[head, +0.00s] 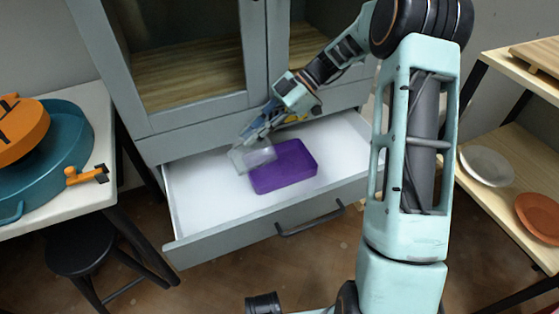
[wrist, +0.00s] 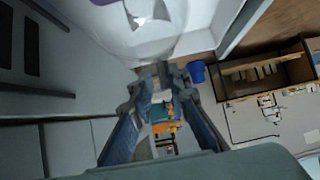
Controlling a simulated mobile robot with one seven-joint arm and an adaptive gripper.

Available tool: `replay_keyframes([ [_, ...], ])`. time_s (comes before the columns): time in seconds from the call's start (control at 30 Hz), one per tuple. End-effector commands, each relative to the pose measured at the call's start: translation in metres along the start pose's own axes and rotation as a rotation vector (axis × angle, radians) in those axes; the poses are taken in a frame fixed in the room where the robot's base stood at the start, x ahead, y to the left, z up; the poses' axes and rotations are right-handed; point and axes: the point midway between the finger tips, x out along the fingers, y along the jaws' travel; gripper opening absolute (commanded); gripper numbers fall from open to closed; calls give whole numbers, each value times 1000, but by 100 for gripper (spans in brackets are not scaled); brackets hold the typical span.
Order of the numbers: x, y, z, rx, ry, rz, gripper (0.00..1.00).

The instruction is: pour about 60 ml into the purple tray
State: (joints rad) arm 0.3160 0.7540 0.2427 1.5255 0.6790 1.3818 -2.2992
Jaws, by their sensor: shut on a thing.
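The purple tray (head: 290,172) lies in the pulled-out white drawer. My gripper (head: 252,138) is over the drawer, just behind and left of the tray. It is shut on a clear, see-through vessel (head: 240,158), which looks tilted and overlaps the tray's left end in the head view. In the wrist view the fingers (wrist: 160,75) close on the vessel (wrist: 150,40), whose outline is faint. A bit of purple shows at that view's top edge. I cannot make out the liquid level in the vessel or any liquid in the tray.
A table with a teal and orange device (head: 45,150) stands left, above a black stool (head: 80,248). Shelves with a pale bowl (head: 487,165) stand right.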

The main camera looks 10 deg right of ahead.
Motion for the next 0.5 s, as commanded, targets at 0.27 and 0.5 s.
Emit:
replay_keyframes([
  [0.27, 28, 0, -23, -16, -214, -3, 0],
  [0.5, 36, 1, -27, -4, -368, -2, 0],
])
